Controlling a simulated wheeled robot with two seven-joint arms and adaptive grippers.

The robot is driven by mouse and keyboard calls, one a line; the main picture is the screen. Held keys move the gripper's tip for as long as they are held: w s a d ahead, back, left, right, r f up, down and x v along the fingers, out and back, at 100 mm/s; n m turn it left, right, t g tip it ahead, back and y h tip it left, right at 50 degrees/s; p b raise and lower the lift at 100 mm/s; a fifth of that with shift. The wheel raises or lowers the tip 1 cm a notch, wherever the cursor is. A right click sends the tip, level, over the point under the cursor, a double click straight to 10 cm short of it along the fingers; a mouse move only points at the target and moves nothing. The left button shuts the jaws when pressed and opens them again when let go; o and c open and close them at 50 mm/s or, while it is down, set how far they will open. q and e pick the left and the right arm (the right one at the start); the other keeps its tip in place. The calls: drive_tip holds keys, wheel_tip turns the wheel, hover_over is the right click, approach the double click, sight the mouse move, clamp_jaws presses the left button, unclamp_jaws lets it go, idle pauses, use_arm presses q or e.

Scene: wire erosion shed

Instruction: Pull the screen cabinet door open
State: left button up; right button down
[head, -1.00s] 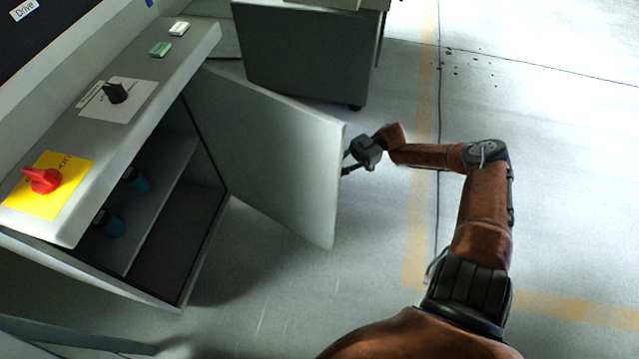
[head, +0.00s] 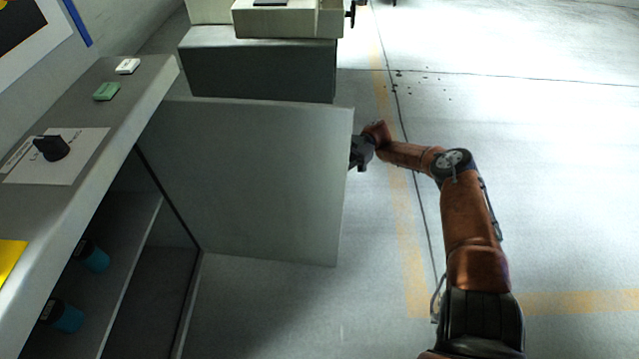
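The grey cabinet door (head: 255,180) stands wide open, swung out to the right from the screen cabinet (head: 118,130). Its hinge side is at the cabinet's opening, and its free edge points to the right. My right gripper (head: 358,152) is at this free edge, near its upper part. The door's edge partly hides the fingers, so I cannot tell whether they touch the door or how far apart they are. My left gripper is not in view.
Inside the cabinet, two blue-and-black cylinders (head: 92,255) stand on a shelf. A grey cabinet (head: 258,70) stands behind the door. The floor to the right, with a yellow line (head: 405,230), is clear.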

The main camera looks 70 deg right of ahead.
drive_tip(key=shift+s+d+f, duration=0.1)
drive_tip(key=shift+s+f, duration=0.1)
drive_tip(key=shift+s, duration=0.1)
drive_tip(key=c, duration=2.2)
unclamp_jaws()
drive_tip(key=shift+s+d, duration=0.1)
drive_tip(key=shift+s, duration=0.1)
drive_tip(key=shift+c, duration=0.2)
drive_tip(key=shift+o, duration=1.3)
drive_tip(key=shift+w+r, duration=0.1)
drive_tip(key=shift+w, duration=0.05)
drive_tip(key=shift+w+r, duration=0.1)
drive_tip(key=shift+w, duration=0.05)
